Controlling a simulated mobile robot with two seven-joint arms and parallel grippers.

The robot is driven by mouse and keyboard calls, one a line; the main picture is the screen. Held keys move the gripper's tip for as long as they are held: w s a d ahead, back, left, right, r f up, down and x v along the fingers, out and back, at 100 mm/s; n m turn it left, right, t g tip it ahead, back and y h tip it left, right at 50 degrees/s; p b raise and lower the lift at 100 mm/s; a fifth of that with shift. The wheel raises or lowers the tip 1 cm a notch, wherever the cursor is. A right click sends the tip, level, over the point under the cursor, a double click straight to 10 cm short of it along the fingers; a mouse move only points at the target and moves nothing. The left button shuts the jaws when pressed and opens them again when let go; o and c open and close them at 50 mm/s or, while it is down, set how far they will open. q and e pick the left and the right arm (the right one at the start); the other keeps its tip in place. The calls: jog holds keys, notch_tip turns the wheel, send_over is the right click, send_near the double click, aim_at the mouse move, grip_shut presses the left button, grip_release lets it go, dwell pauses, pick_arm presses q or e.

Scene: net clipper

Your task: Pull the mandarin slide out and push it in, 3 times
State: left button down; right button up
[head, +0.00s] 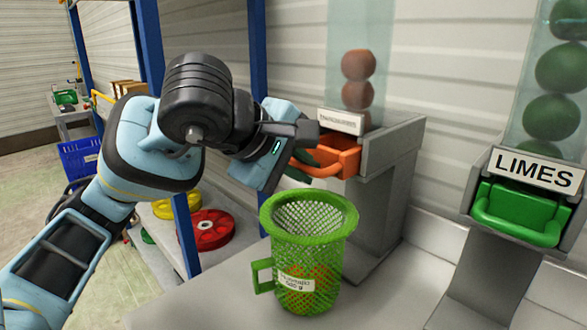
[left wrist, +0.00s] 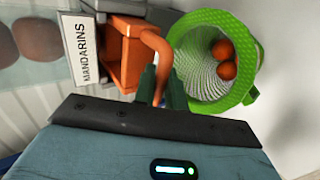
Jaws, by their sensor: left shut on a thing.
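The mandarin slide (head: 345,160) is an orange drawer with a looped handle, at the front of a grey dispenser. It stands partly out of the housing. It also shows in the left wrist view (left wrist: 118,52), beside a sign reading MANDARINS. My left gripper (head: 304,158) is at the handle; in the left wrist view its dark green fingers (left wrist: 162,90) are shut on the orange handle (left wrist: 158,55). The fingertips are partly hidden by my wrist in the head view. My right gripper is not in view.
A green mesh basket (head: 335,250) with orange fruit inside stands below the slide on the grey counter. A lime dispenser with a green slide (head: 518,212) is at the right. A clear tube of mandarins (head: 358,65) rises above. Blue rack posts (head: 257,45) stand behind my left arm.

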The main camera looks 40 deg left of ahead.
aim_at(320, 160)
pick_arm(q)
jog(key=shift+w+d+r, duration=0.1)
jog(key=shift+w+r, duration=0.1)
jog(key=shift+w, duration=0.75)
jog(key=shift+w+r, duration=0.15)
jog(key=shift+w, duration=0.8)
jog(key=c, duration=1.4)
grip_release()
jog(key=shift+s, duration=0.2)
jog(key=shift+f, duration=0.15)
jog(key=shift+w, duration=0.1)
